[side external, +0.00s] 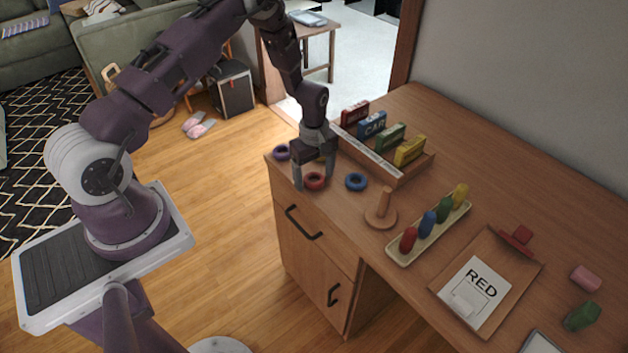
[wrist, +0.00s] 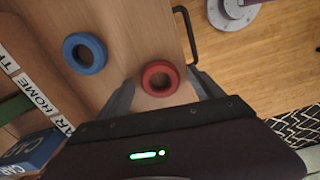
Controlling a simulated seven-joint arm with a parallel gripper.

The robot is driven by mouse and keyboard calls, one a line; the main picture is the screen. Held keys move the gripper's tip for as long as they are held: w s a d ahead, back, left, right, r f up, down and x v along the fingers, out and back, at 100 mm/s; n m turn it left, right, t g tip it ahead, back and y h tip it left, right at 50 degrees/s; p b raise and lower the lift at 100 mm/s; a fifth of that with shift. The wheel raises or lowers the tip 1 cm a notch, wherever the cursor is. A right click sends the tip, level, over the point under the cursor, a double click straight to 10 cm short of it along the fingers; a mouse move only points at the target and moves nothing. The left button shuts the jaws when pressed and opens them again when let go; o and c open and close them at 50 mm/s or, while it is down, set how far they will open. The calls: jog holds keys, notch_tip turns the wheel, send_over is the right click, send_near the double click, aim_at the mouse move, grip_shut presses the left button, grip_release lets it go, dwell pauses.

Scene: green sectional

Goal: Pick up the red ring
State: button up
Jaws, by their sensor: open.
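The red ring (side external: 315,181) lies flat on the wooden desk near its left edge. My gripper (side external: 312,184) is open, pointing down, with its fingers on either side of the ring in the side view. In the wrist view the red ring (wrist: 160,78) shows between the two open fingertips of my gripper (wrist: 160,84). I cannot tell whether either finger touches it.
A blue ring (side external: 356,182) lies to the right and a purple ring (side external: 282,152) behind to the left.

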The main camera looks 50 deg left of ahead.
jog(key=c, duration=1.4)
